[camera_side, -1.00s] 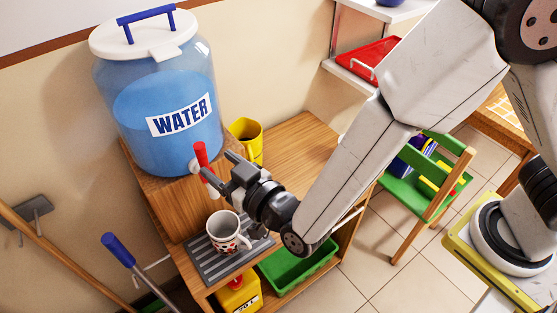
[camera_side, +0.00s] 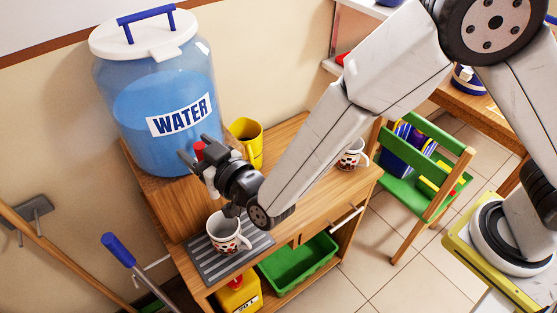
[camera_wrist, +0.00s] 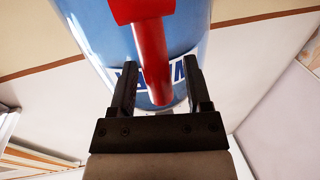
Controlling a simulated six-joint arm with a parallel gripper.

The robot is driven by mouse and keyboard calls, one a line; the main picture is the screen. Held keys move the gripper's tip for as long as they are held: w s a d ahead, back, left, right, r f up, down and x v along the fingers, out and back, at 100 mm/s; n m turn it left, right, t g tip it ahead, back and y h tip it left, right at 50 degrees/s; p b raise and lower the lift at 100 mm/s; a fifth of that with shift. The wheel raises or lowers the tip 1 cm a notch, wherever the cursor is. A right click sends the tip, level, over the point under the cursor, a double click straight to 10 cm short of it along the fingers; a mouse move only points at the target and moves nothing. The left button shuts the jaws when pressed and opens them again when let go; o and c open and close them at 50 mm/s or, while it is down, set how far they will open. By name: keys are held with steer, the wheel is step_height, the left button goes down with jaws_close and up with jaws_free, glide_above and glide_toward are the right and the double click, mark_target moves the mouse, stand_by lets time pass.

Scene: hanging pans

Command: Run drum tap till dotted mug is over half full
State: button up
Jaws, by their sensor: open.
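The water drum (camera_side: 140,105) is clear, partly filled with blue water, and stands on a wooden block. Its red tap lever (camera_side: 199,151) is mostly hidden by my gripper (camera_side: 202,150) in the side view. In the wrist view the red lever (camera_wrist: 152,55) lies between the two spread fingers of my gripper (camera_wrist: 160,72), with gaps visible on both sides. A white mug with dark and red marks (camera_side: 228,232) stands upright on a grey ribbed mat (camera_side: 205,262) below the tap. Its water level cannot be made out, and no stream is visible.
A second patterned mug (camera_side: 352,155) stands at the cabinet's right end. A yellow pot (camera_side: 248,138) is beside the drum. A green bin (camera_side: 300,263) and a yellow bottle (camera_side: 240,294) sit on the lower shelf. A green chair (camera_side: 425,165) stands right.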

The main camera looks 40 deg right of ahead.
steer(key=shift+w+a, duration=0.15)
steer(key=shift+w, duration=0.45)
jaws_close()
stand_by(1.2)
